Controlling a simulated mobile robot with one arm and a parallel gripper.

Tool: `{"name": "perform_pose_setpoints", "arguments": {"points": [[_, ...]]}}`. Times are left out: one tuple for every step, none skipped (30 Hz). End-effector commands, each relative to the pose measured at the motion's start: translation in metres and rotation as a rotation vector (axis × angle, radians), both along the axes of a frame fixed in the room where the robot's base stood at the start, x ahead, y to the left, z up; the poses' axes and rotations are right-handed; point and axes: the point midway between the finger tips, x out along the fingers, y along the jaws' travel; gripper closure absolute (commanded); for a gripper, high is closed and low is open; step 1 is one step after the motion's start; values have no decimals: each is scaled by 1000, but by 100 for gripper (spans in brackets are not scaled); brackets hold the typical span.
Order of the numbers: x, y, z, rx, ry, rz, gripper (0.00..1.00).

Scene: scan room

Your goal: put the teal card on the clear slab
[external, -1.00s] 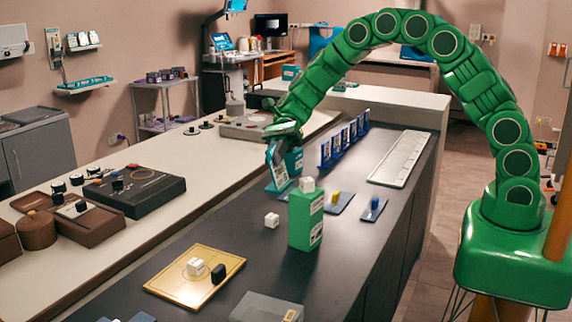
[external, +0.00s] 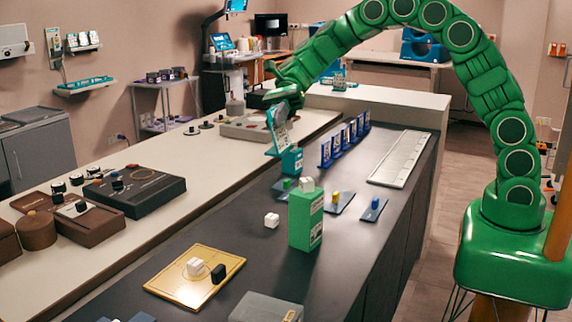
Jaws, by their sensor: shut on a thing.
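My gripper (external: 284,97) is above the dark counter and shut on the teal card (external: 279,126). The card hangs upright and slightly tilted below the jaws, with a pale printed face. Its lower end overlaps a small teal box (external: 292,161) in the picture. I cannot tell whether they touch. I cannot surely pick out the clear slab. A long pale ridged slab (external: 402,158) lies flat on the right of the dark counter, but it looks opaque.
A tall green box (external: 306,222) with a white block on top stands in front. Blue upright holders (external: 345,142) stand in a row behind. A yellow board (external: 195,276) with blocks lies at the front. A black device (external: 134,190) sits on the left counter.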

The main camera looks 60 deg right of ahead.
Motion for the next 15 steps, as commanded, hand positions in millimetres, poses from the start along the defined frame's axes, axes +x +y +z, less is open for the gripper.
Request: {"name": "perform_pose_setpoints", "arguments": {"points": [[-2, 5, 0, 1, 0, -5, 100], [-3, 8, 0, 0, 1, -9, 100], [-3, 11, 0, 1, 1, -15, 100], [-4, 13, 0, 1, 0, -19, 100], [-5, 16, 1, 1, 1, -23, 100], [-7, 19, 1, 2, 3, -28, 100], [-8, 21, 1, 2, 3, -31, 100], [-9, 24, 1, 2, 4, -34, 100], [-11, 28, 1, 2, 4, -40, 100], [-12, 31, 1, 2, 4, -44, 100], [-13, 34, 1, 0, 4, -49, 100], [-15, 38, 2, 1, 3, -55, 100], [-17, 42, 2, 1, 3, -59, 100], [-19, 45, 3, 2, 2, -63, 100], [-22, 50, 4, 3, 1, -70, 100]]}}
